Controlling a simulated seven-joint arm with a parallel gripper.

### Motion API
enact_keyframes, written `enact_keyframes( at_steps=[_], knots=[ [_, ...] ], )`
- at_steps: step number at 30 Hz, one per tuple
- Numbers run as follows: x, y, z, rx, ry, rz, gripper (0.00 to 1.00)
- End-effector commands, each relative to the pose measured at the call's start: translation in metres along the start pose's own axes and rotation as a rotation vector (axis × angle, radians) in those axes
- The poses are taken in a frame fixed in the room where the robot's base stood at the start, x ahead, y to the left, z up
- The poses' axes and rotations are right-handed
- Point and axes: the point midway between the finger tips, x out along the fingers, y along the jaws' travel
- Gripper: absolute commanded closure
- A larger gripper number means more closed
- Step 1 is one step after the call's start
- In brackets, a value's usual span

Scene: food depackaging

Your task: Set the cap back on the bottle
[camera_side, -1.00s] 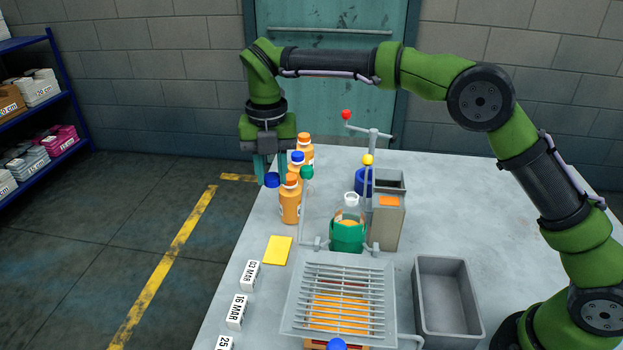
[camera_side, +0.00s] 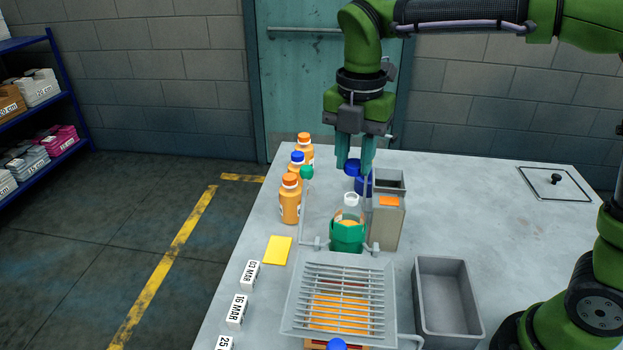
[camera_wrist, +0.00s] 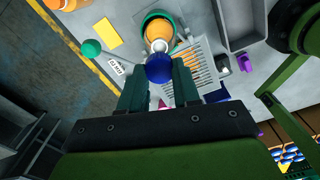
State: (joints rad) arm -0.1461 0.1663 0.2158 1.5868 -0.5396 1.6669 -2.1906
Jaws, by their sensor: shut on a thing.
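My gripper (camera_side: 354,160) is shut on a round blue cap (camera_side: 352,167). The cap shows between my fingertips in the wrist view (camera_wrist: 159,69).
Several capped orange bottles (camera_side: 290,200) stand at left. A grey box (camera_side: 387,230) and a blue container (camera_side: 364,187) stand close right of the holder. A slatted rack (camera_side: 340,300) lies in front, with an empty grey bin (camera_side: 447,300) beside it. The right rear table is mostly clear.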

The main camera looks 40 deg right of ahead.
Motion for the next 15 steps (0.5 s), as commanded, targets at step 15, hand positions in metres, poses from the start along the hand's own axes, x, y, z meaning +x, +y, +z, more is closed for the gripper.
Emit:
enact_keyframes(
  at_steps=[15],
  knots=[
    [0.046,0.0,0.0,-0.004,0.0,-0.003,1.0]
  ],
)
